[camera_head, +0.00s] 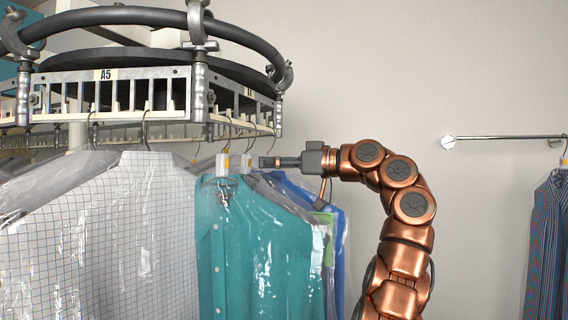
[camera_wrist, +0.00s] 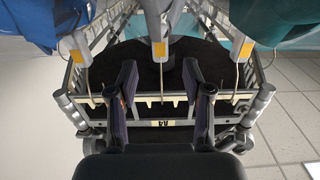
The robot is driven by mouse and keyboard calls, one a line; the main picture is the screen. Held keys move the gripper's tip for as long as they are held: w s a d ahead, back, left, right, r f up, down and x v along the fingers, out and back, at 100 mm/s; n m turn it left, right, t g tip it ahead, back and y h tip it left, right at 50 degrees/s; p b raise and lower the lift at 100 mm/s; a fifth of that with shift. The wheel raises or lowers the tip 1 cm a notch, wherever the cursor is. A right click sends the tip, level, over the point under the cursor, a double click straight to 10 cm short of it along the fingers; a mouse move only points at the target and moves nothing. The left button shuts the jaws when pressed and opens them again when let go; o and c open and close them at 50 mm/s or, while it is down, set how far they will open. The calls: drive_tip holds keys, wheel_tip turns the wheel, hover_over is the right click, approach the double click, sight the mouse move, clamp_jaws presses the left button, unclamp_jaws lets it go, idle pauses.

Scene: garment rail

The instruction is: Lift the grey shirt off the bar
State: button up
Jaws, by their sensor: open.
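My gripper (camera_head: 268,162) points left at the hanger tops of the carousel rail, beside the teal shirt (camera_head: 222,245). In the wrist view my gripper (camera_wrist: 159,82) is open, its two dark fingers on either side of a hanger hook (camera_wrist: 161,80). A pale, grey-looking checked shirt (camera_head: 135,225) in clear plastic hangs at the left. A blue striped shirt (camera_head: 550,245) hangs from the wall bar (camera_head: 507,137) at the right, cut off by the frame edge.
The round carousel (camera_head: 130,85) with slotted rails fills the upper left; one label reads A5. A blue garment (camera_head: 335,235) hangs behind the teal one. More hangers (camera_wrist: 78,57) flank my fingers in the wrist view. The wall between my arm and the bar is clear.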

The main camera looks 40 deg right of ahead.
sight(250, 161)
drive_tip(key=shift+x, duration=3.65)
clamp_jaws()
drive_tip(key=shift+r+p, duration=0.1)
drive_tip(key=shift+p, duration=0.25)
drive_tip(key=shift+s+r+p, duration=0.1)
drive_tip(key=shift+r+p, duration=1.3)
drive_tip(key=shift+r, duration=0.3)
drive_tip(key=shift+s, duration=0.1)
